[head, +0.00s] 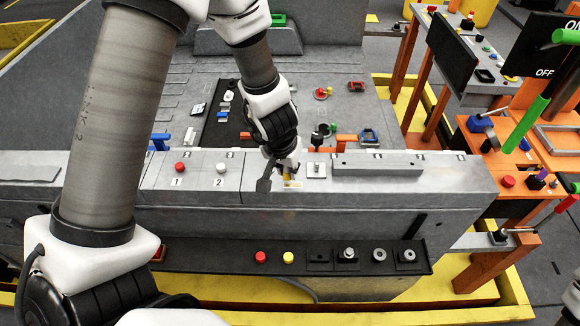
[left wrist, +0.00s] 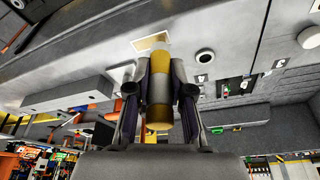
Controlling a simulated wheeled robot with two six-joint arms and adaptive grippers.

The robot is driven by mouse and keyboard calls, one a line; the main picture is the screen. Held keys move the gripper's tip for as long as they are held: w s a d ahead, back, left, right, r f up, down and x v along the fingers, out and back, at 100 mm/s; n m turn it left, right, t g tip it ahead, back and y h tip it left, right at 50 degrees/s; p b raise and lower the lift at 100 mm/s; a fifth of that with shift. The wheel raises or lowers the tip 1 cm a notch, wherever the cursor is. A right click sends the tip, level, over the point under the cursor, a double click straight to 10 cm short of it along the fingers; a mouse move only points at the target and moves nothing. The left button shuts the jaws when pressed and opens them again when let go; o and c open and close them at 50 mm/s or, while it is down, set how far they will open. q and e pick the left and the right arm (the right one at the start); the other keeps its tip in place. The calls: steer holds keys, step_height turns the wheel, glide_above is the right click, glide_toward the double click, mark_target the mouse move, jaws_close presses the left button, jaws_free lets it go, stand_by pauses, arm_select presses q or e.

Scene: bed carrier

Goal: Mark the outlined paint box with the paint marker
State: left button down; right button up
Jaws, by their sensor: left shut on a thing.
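My left gripper (head: 279,174) is over the front ledge of the grey bed. It is shut on the paint marker (head: 290,178), which shows as a small yellow piece. In the left wrist view the yellow and grey marker (left wrist: 158,118) stands between the fingers of my left gripper (left wrist: 160,88). I cannot tell whether the marker touches the surface. My right gripper is out of view.
On the ledge, a red button (head: 180,167) and a white button (head: 221,168) stand left of the gripper. A black shelf (head: 215,256) with several small parts runs below.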

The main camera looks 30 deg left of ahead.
arm_select(q)
steer(key=shift+s+a, duration=0.35)
steer(key=shift+a, duration=0.2)
steer(key=shift+d, duration=0.15)
steer(key=shift+w+d, duration=0.45)
steer(key=shift+d, duration=0.25)
steer(key=shift+w+d, duration=0.3)
steer(key=shift+d, duration=0.05)
steer(key=shift+w+d, duration=0.15)
steer(key=shift+d, duration=0.15)
steer(key=shift+w, duration=0.1)
